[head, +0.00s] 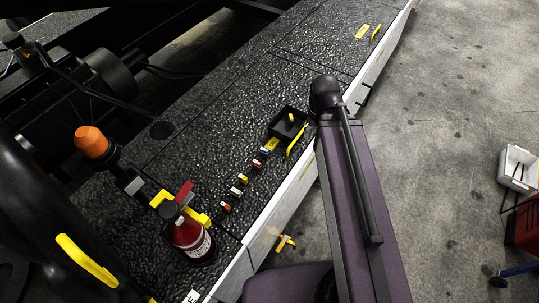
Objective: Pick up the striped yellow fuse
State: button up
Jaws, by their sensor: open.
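A row of small fuses lies on the black textured deck, running from near the fire extinguisher up to a black tray. One small yellow fuse (243,179) sits in the middle of the row. A larger yellow piece (271,144) lies at the upper end, close to the tray. Both are too small to tell which one is striped. Red, white and blue fuses lie among them, such as a red one (225,207) at the lower end and a blue one (263,153). My gripper cannot be made out in the head view.
The black tray (276,131) holds a small yellow item. A red fire extinguisher (188,238) and an orange beacon (91,141) stand at the left. A purple body with a black rod rises right of the deck's pale edge. Open grey floor (450,150) lies to the right.

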aim_at(244, 180)
jog(key=z, duration=0.1)
jog(key=k, duration=1.25)
jog(key=u, duration=0.4)
jog(key=i, duration=1)
